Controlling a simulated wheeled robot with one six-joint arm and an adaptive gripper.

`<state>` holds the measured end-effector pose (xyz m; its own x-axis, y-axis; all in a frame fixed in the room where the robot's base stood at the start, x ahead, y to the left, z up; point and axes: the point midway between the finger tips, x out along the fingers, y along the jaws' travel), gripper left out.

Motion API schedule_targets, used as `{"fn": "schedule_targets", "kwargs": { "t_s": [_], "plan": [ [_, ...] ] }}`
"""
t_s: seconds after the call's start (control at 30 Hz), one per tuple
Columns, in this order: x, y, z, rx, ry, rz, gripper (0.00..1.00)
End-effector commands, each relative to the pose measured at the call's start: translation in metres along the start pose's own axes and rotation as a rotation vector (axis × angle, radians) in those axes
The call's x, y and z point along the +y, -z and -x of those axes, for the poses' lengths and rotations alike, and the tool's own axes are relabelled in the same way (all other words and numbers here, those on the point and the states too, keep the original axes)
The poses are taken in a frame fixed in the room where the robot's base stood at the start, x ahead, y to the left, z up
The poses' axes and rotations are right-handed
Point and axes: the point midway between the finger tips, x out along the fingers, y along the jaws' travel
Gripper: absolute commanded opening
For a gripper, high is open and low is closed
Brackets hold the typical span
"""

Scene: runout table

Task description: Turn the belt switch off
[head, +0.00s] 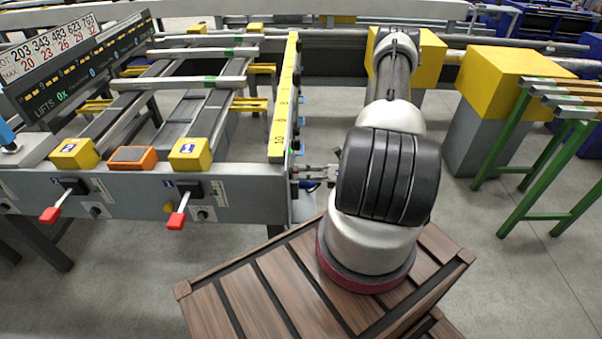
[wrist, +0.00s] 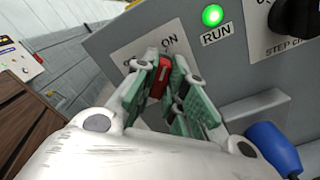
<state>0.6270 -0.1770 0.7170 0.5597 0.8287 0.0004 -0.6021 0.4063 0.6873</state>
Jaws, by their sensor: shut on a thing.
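The belt switch (wrist: 156,82) shows in the wrist view as a red handle between the green-padded fingers of my gripper (wrist: 160,70). My gripper is shut on it. The switch sits on a grey panel (wrist: 110,43), over a white label on which "ON" can be read at the right. The green lamp (wrist: 212,15) marked RUN is lit. In the head view my gripper (head: 320,173) is at the table's right end, and my arm hides part of it.
Two red-tipped levers (head: 50,214) are on the table's front. A green stand (head: 515,150) is at the right.

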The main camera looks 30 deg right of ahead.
Motion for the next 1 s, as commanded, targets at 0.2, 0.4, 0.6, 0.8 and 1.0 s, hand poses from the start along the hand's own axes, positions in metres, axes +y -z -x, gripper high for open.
{"fn": "schedule_targets", "kwargs": {
  "t_s": [0.2,0.4,0.6,0.8,1.0],
  "plan": [
    [-0.0001,0.0,0.0002,0.0,0.001,0.104,0.0],
    [0.0003,0.0001,0.0003,0.001,0.001,0.269,0.0],
    [0.0008,0.0002,0.0003,0.001,0.001,0.46,0.0],
    [0.0012,0.0005,0.0004,0.001,0.002,0.65,0.0],
    [0.0016,0.0009,0.0004,0.001,0.002,0.841,0.0]
  ]
}}
